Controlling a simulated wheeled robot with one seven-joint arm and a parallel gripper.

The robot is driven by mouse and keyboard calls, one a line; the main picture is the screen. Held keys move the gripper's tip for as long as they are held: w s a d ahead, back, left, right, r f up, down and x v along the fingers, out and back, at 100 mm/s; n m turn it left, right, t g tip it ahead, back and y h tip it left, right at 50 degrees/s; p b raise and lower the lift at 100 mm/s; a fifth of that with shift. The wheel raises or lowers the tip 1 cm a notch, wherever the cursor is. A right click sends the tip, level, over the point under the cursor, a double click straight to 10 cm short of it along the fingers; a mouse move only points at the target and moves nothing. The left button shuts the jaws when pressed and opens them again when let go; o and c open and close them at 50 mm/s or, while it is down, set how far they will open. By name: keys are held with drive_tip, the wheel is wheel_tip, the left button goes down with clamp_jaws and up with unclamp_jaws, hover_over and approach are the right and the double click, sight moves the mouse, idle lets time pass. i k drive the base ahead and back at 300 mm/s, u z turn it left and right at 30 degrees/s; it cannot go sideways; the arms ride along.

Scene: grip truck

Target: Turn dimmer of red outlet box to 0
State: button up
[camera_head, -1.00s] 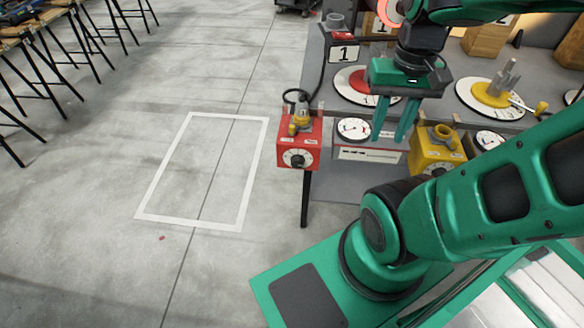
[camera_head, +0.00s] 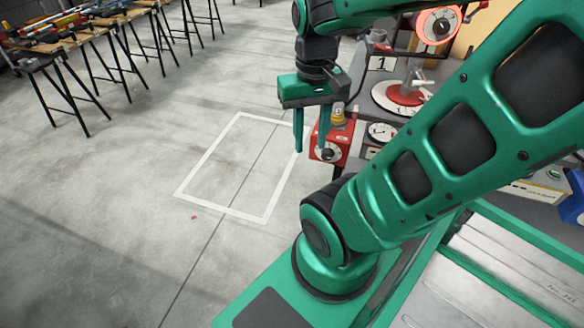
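The red outlet box (camera_head: 342,136) hangs at the left front end of the workbench, with a yellow plug fitting (camera_head: 337,116) on top. Its dimmer (camera_head: 327,151) is a dark knob on a pale round dial on the front face; the scale is too small to read. My gripper (camera_head: 311,140) points downward, with its two green fingers spread apart and nothing seen between them. It is in front of and slightly left of the box in the picture, and the right finger overlaps the box's left edge. Whether it touches the box cannot be told.
The workbench with a red and white round plate (camera_head: 403,97) and a white dial (camera_head: 381,132) extends right of the box. A white floor rectangle (camera_head: 208,157) lies on clear concrete at left. Sawhorse tables (camera_head: 85,38) stand at upper left. My arm hides much of the bench.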

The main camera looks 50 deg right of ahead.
sight(327, 155)
drive_tip(key=u, duration=0.85)
drive_tip(key=k, duration=1)
drive_tip(key=z, duration=1.6)
drive_tip(key=i, duration=0.35)
drive_tip(key=z, duration=0.2)
